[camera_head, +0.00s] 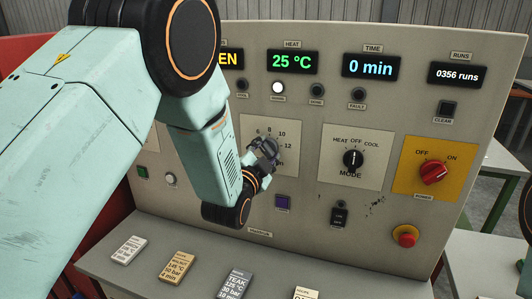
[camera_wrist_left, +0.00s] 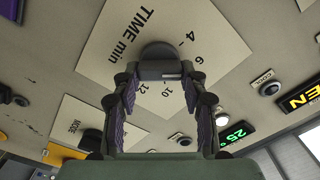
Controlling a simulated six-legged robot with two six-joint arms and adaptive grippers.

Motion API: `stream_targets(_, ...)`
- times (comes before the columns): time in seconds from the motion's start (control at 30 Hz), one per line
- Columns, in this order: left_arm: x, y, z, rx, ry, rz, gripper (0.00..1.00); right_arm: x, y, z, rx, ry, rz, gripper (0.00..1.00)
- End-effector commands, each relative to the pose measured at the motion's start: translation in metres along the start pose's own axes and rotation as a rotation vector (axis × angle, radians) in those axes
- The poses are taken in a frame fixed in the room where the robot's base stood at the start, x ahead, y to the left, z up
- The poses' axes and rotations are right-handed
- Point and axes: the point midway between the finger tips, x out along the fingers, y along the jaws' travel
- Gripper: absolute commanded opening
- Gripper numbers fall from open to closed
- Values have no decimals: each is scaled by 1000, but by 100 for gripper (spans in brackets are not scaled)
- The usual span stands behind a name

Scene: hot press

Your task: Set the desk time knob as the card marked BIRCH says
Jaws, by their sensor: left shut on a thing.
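The time knob (camera_wrist_left: 160,52) sits on a cream plate (camera_wrist_left: 105,45) marked "TIME min", with numbers including 4, 6, 10 and 12. My left gripper (camera_head: 264,155) is at this knob, and its two fingers (camera_wrist_left: 160,75) are shut on it in the left wrist view. The gripper hides most of the knob and part of the scale in the head view, so I cannot read the pointer. The time display (camera_head: 371,66) reads 0 min. Cards lie on the desk: a white one (camera_head: 129,250), a tan one (camera_head: 178,268), a grey TEAK one (camera_head: 236,284) and a cut-off pale one (camera_head: 306,294). I cannot clearly read BIRCH on any.
The mode knob (camera_head: 353,159) is right of the time plate, and the red power knob (camera_head: 434,172) is on a yellow plate further right. A red button (camera_head: 405,236) sticks out below. The heat display (camera_head: 292,62) reads 25 °C. My left arm covers the panel's left part.

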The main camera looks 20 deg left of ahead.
Motion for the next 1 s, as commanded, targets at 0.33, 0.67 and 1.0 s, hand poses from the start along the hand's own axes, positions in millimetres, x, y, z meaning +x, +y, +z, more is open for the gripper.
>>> stream_targets(0.33,0,0,0,-1,0,0,66,0,0,0,0,0,0,66)
stream_targets(0.67,-2,0,0,-1,0,0,66,0,0,0,0,0,0,66)
stream_targets(1.0,-48,1,0,0,-3,3,66,0,0,0,0,0,0,66)
